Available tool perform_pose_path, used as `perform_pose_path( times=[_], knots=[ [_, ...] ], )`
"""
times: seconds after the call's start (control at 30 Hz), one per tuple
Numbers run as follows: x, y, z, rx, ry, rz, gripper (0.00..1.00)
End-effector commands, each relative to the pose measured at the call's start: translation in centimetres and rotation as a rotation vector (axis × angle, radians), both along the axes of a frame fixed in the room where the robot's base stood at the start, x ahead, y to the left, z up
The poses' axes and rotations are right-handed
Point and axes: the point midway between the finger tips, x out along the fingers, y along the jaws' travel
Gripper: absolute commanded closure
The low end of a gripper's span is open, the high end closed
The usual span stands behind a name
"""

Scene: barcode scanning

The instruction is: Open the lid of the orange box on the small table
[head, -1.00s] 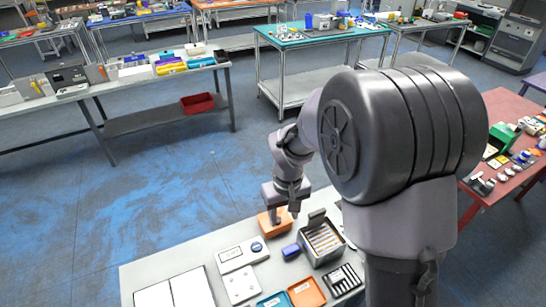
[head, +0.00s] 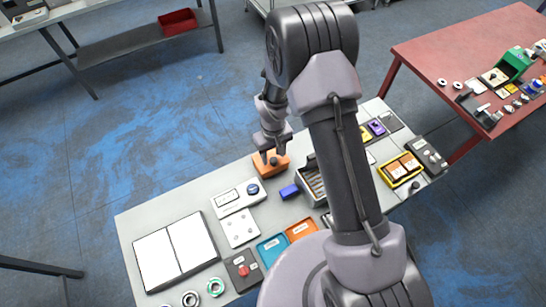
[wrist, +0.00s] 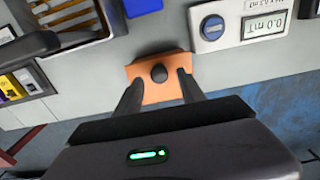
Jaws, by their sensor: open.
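The orange box (head: 270,165) stands near the far edge of the small grey table (head: 160,202). Its lid looks closed, with a dark round knob (wrist: 159,73) on top. In the wrist view the orange box (wrist: 162,93) lies between and beyond my two dark fingers. My gripper (head: 269,158) is open and above the box, with its fingers pointing down at it. In the wrist view my gripper (wrist: 158,92) has a finger on either side of the knob, with gaps to it. I cannot tell how high the fingertips are above the lid.
A blue block (head: 290,191) and a grey box of rods (head: 311,186) stand right of the orange box. A white meter with a blue dial (head: 238,196) is on its left. The table's far edge is close behind it.

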Motion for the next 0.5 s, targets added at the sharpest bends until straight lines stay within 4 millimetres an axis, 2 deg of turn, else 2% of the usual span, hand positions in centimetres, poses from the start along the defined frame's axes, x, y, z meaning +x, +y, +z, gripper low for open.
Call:
perform_pose_path(
  times=[0.03, 0.2, 0.47, 0.5],
  knots=[
    [0.0, 0.0, -0.7, 0.000, 0.001, 0.000, 0.53],
    [0.1, 0.0, -1.8, 0.000, -0.001, 0.000, 0.53],
    [0.0, 0.0, -1.9, 0.000, -0.001, 0.000, 0.53],
    [0.0, 0.0, -1.9, 0.000, -0.001, 0.000, 0.59]
  ],
)
